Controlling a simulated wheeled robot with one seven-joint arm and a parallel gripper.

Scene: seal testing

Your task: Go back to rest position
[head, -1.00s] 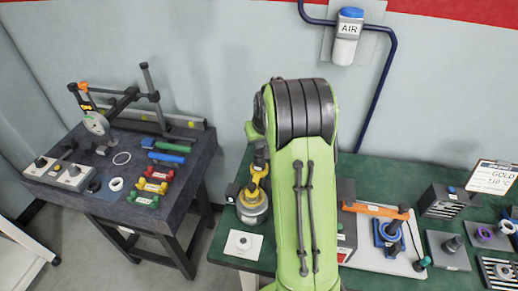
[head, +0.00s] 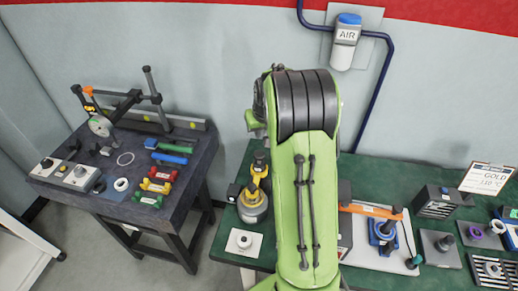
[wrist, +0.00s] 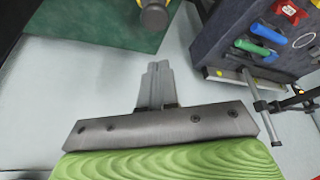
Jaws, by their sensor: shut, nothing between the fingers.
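My gripper (wrist: 158,84) shows in the wrist view with its two grey fingers together and nothing between them. It is over bare pale surface, apart from the benches. In the head view my green arm stands in front of the green bench and hides my gripper and part of the bench top.
The dark side table (head: 75,199) on the left holds a dial stand, coloured clamps and a ring. An AIR unit (head: 346,42) hangs on the wall.

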